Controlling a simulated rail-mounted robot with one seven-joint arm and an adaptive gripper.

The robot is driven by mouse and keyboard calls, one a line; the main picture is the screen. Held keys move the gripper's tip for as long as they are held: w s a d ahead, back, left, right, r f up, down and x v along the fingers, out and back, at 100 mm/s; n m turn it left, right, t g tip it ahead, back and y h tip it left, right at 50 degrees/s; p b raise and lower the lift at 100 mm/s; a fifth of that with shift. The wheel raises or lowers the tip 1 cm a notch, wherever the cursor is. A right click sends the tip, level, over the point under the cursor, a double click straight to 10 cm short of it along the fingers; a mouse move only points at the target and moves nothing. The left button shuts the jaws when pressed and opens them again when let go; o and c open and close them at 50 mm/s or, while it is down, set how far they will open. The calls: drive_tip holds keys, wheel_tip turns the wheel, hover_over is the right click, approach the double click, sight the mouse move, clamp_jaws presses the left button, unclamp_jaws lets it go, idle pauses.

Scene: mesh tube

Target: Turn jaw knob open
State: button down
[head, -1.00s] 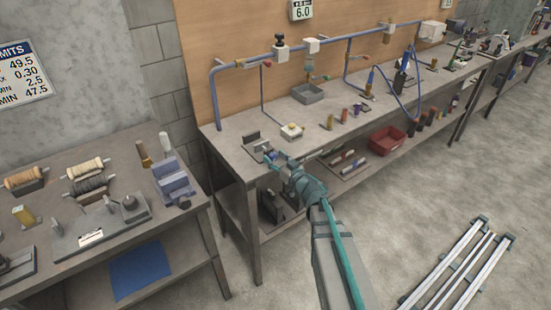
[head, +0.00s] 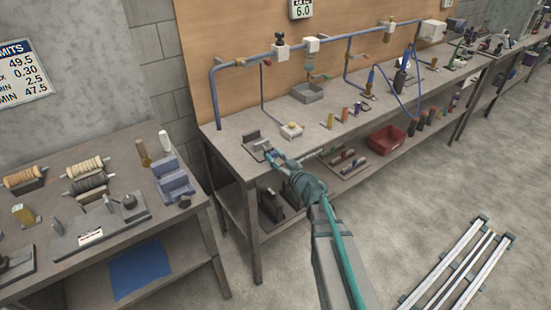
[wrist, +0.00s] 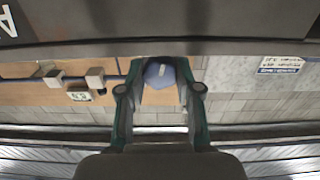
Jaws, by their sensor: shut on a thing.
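The jaw knob (wrist: 160,74) is a blue, rounded piece with a small pale mark on its face. It sits between my two teal fingertips in the wrist view, in contact on both sides. My gripper (head: 272,156) is shut on it at the front left corner of the long bench in the head view. The grey jaw fixture (head: 253,138) with an upright plate stands just behind my fingers. In the head view the knob is mostly hidden by the fingers, and the jaw gap is too small to read.
The long bench (head: 228,143) carries a pale button box (head: 291,130), several coloured cylinders and blue piping along the wall. A second bench (head: 80,255) with spools stands at left, across a gap. A red bin (head: 387,138) is on the lower shelf.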

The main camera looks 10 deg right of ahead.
drive_tip(key=n+b, duration=0.1)
drive_tip(key=n, duration=0.3)
drive_tip(key=shift+f, duration=0.1)
drive_tip(key=shift+a+n+b, duration=0.1)
drive_tip(key=shift+n+b, duration=0.85)
drive_tip(key=shift+n, duration=1.05)
drive_tip(key=c, duration=0.8)
unclamp_jaws()
